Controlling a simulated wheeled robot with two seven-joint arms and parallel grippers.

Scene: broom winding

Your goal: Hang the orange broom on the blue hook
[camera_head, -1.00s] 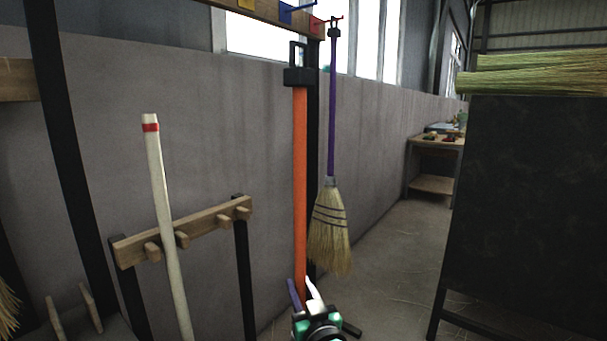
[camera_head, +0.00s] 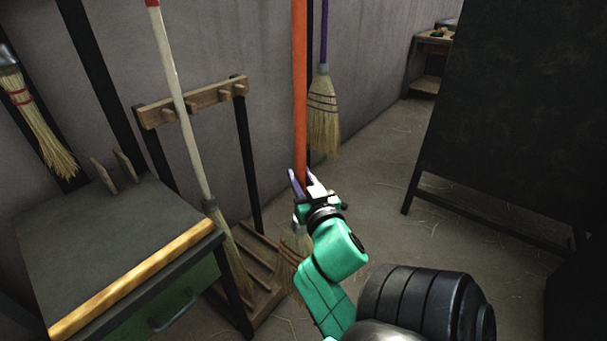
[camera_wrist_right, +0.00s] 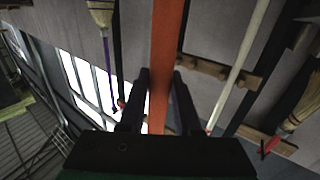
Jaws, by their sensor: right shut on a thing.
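My right gripper (camera_head: 305,184) is shut around the orange handle of the broom (camera_head: 299,95), which stands upright. The broom's straw head (camera_head: 293,246) shows below the gripper, partly behind my arm. In the right wrist view the orange handle (camera_wrist_right: 164,62) passes between the two fingers (camera_wrist_right: 159,100). The top of the broom is out of the head view now. The blue hook is not in the head view now, and I cannot make it out in the wrist view. My left gripper is not in view.
A purple-handled broom (camera_head: 323,110) hangs just behind, right of the orange handle. A white-handled broom (camera_head: 182,100) leans in a wooden rack (camera_head: 190,106) at left. A workbench (camera_head: 110,240) is front left, a dark board (camera_head: 520,120) at right. Floor between is open.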

